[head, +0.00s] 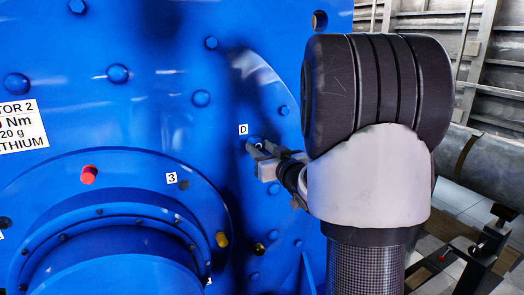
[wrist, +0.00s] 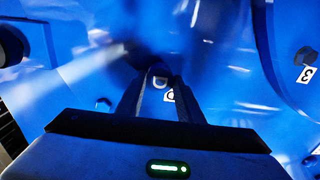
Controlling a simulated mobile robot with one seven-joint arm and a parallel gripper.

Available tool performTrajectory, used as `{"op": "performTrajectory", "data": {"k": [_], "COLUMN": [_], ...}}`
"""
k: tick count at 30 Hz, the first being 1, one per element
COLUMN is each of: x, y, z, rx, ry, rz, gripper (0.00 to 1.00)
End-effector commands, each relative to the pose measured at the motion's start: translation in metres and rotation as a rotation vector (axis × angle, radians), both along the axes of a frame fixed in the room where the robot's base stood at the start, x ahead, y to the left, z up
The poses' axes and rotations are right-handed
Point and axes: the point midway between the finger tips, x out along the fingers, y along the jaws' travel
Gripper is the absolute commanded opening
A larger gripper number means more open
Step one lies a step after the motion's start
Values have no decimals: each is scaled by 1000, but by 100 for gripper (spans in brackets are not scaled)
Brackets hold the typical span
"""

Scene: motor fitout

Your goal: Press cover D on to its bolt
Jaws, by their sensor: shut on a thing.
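My gripper (head: 257,147) reaches in from the right to the blue motor face, just below and right of the small white label D (head: 243,129). Its fingers are shut on a small dark-blue piece, which I take to be cover D (head: 255,142). In the wrist view, the fingertips of my gripper (wrist: 158,75) close around it, and white lettered marks show between the fingers. The bolt behind the cover is hidden, so I cannot tell whether the cover touches it or sits on it.
The blue motor housing (head: 160,110) fills the left. Its round flange carries a red cap (head: 88,175), a yellow cap (head: 222,240) and label 3 (head: 171,177) beside a dark bolt (head: 184,185). Several blue bolt heads stick out.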

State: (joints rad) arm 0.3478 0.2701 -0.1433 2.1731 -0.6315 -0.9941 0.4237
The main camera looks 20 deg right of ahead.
Motion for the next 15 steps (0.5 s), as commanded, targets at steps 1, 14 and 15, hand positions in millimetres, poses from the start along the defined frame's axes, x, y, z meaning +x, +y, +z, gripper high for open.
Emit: {"op": "performTrajectory", "data": {"k": [1, 14, 15], "x": [2, 5, 5], "y": [0, 1, 1], "z": [0, 0, 0], "rx": [0, 1, 1], "ry": [0, 0, 0], "rz": [1, 0, 0], "gripper": [13, 55, 55]}}
